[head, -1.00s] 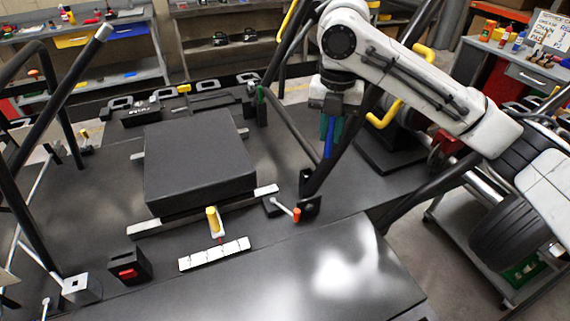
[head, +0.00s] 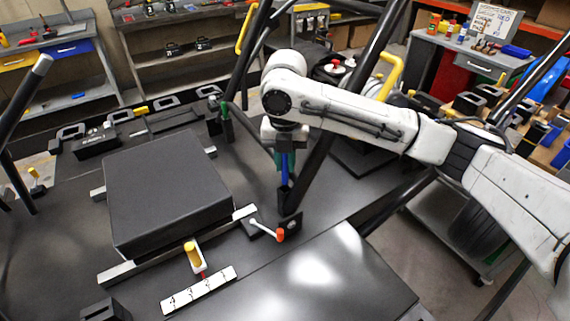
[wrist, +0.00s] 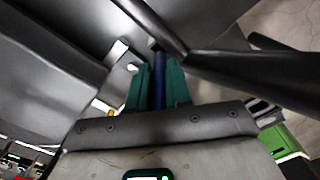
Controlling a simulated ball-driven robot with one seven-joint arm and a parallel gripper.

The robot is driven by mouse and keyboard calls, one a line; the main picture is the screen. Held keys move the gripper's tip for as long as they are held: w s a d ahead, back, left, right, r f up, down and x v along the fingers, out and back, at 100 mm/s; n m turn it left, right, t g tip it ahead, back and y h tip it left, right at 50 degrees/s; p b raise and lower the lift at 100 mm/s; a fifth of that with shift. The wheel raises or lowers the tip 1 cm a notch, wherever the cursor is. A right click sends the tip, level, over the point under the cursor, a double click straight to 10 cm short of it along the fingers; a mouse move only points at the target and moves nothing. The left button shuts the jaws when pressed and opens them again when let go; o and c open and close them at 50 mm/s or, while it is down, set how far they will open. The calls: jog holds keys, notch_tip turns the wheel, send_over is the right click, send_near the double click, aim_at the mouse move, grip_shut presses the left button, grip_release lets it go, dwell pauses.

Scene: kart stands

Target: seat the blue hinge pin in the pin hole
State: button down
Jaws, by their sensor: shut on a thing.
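The blue hinge pin (head: 285,172) hangs upright below my gripper (head: 285,160). My gripper's teal fingers are shut on it, and in the wrist view the blue pin (wrist: 159,82) shows between both fingers of my gripper (wrist: 158,75). The pin's lower end is close above or in front of a black tube foot in the head view; I cannot tell if they touch. A dark bracket with a small round hole (head: 291,225) stands just below, beside an orange-tipped lever. I cannot tell for sure that this is the pin hole.
A slanted black frame tube (head: 322,150) stands just right of the pin. A large black block (head: 165,190) lies to the left. The grey panel (head: 320,275) at the front is bare.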

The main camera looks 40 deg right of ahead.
aim_at(286, 183)
jog(key=shift+f, duration=0.8)
jog(key=shift+f, duration=0.1)
jog(key=shift+s+a+f+b, duration=0.15)
jog(key=shift+f+b, duration=0.15)
jog(key=shift+f, duration=0.3)
jog(key=c, duration=1.3)
grip_release()
jog(key=shift+f, duration=0.15)
jog(key=shift+c, duration=0.2)
notch_tip(286, 183, up, 14)
jog(key=shift+f+b, duration=0.15)
jog(key=shift+b, duration=0.25)
